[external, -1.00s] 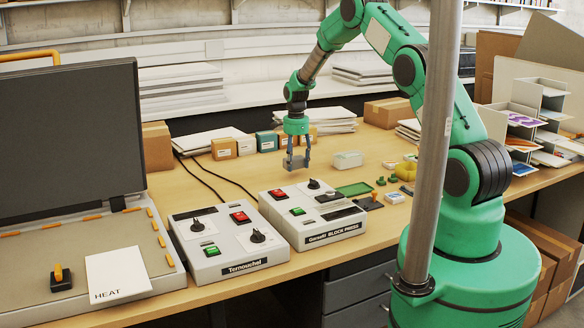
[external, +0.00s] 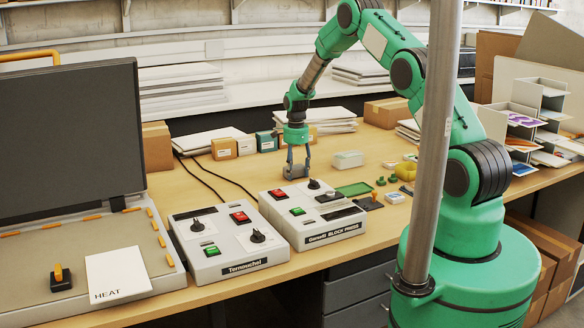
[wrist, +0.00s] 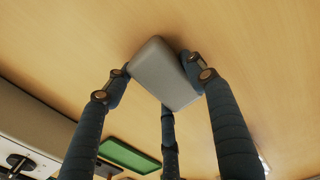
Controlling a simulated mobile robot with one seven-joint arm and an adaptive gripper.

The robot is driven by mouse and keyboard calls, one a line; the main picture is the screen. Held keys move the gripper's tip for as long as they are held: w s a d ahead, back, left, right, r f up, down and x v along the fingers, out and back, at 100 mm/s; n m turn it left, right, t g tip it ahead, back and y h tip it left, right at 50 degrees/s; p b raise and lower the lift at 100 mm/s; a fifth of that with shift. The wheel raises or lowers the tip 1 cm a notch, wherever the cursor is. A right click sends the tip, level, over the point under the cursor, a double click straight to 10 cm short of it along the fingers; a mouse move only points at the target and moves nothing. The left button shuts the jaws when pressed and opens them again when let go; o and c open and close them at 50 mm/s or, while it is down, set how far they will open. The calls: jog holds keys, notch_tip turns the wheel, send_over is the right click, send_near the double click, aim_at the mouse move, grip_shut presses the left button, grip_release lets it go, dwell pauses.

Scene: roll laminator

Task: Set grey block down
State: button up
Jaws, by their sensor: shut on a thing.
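My gripper (external: 296,171) is low over the table behind the Ganeki block press box (external: 312,215), with its fingers pointing down. In the wrist view, the grey block (wrist: 163,76) sits between the fingers of my gripper (wrist: 165,82), which are shut on it. The block also shows small between the fingertips in the external view (external: 296,172). It is at or very near the wooden table top; I cannot tell whether it touches.
A pale box (external: 347,160) and a green tray (external: 354,189) lie to the right of my gripper. Small boxes, among them a dark green one (external: 266,141), stand behind it. The Ternouchel control box (external: 230,242) is in front to the left. Bare table surrounds the block.

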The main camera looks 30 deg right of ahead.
aim_at(296, 167)
jog(key=o, duration=1.7)
notch_tip(296, 167, up, 12)
jog(key=shift+r, duration=0.15)
